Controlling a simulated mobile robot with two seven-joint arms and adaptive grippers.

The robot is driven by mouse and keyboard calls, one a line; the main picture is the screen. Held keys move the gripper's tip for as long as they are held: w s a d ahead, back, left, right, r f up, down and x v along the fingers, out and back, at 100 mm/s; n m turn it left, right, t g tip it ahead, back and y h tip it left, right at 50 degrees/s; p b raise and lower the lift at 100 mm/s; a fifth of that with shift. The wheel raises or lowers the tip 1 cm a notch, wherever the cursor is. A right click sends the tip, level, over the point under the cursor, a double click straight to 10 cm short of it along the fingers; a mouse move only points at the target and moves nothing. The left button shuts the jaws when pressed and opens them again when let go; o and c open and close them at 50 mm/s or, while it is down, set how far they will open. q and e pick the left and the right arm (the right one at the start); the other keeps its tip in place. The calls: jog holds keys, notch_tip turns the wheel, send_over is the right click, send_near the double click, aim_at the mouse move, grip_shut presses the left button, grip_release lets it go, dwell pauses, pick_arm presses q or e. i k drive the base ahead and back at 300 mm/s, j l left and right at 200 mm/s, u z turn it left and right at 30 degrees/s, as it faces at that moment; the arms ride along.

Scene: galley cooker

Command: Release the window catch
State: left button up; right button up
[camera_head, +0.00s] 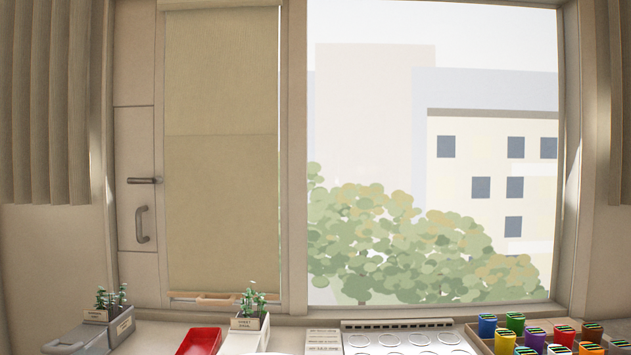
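The window has a left part covered by a drawn beige blind (222,150) and a clear right pane (360,100). A small dark lever that looks like the window catch (144,180) lies horizontal at the left edge of the blind-covered part. Below it is a grey D-shaped pull handle (143,225) on the pale panel. Neither of my grippers is in view, and nothing is seen touching the lever or the handle.
Along the sill or counter stand small plants in labelled boxes (122,325), a red tray (201,341), a white sheet with rings (400,340) and several coloured cylinders (533,338) at right. Pleated curtains (45,100) hang at both sides. The space before the lever looks clear.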

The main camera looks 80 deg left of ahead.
aim_at(154, 180)
jog(key=u, duration=3.2)
